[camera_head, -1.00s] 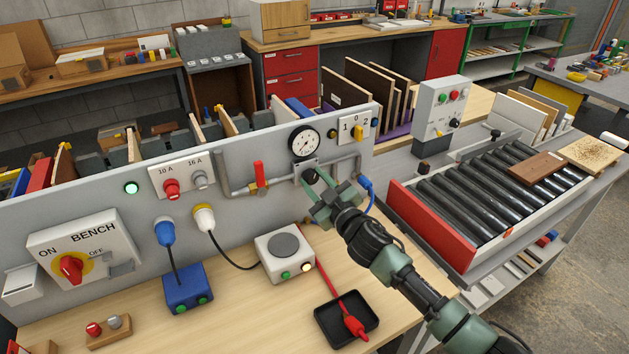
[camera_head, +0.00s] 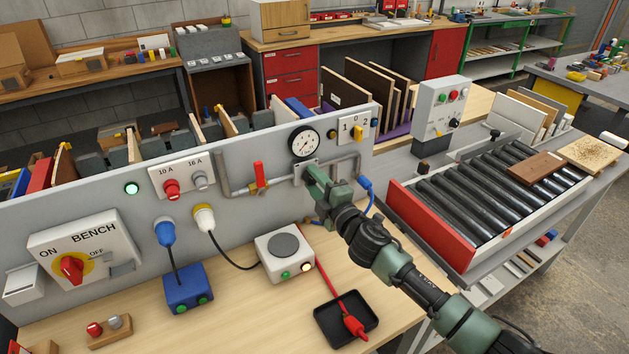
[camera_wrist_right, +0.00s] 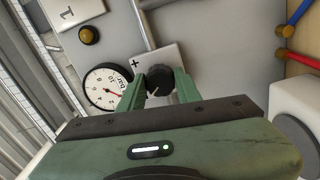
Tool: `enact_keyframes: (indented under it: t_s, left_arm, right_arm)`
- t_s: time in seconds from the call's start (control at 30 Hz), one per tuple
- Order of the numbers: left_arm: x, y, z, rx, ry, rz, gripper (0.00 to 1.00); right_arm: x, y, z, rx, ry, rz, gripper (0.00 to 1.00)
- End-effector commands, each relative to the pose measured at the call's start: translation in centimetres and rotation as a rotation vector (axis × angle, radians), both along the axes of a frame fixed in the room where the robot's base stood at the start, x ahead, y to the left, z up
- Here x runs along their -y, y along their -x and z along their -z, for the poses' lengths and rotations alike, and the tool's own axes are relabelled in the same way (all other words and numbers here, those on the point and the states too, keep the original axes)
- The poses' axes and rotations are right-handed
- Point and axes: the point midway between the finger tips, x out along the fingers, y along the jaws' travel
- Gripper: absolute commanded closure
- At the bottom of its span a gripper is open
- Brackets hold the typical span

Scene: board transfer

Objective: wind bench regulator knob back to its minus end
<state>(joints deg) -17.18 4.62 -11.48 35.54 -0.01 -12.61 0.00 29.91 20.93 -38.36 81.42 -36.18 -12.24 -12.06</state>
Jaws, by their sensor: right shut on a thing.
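The regulator knob (camera_wrist_right: 159,79) is black and round with a pale pointer line, on a light plate with a plus mark in the right wrist view. My right gripper (camera_wrist_right: 158,86) is shut on it, one green finger on each side. The minus mark cannot be made out. In the head view my right gripper (camera_head: 314,180) covers the knob, below the pressure gauge (camera_head: 304,142). The gauge also shows in the right wrist view (camera_wrist_right: 107,88), marked in bar, with a red needle. My left gripper is not in view.
Grey pipes with a red-handled valve (camera_head: 260,178) run left of the gripper. A blue hose connector (camera_head: 367,186) hangs to its right. A roller conveyor (camera_head: 470,215) lies at right.

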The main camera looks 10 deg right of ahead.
Motion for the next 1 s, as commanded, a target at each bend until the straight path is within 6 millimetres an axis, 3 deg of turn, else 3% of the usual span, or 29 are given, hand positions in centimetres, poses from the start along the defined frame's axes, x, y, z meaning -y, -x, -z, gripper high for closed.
enact_keyframes:
  t_s: [1.0]
  left_arm:
    - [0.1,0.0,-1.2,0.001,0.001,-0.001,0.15]
  right_arm:
    - [0.0,0.1,0.3,0.326,0.911,-0.003,1.00]
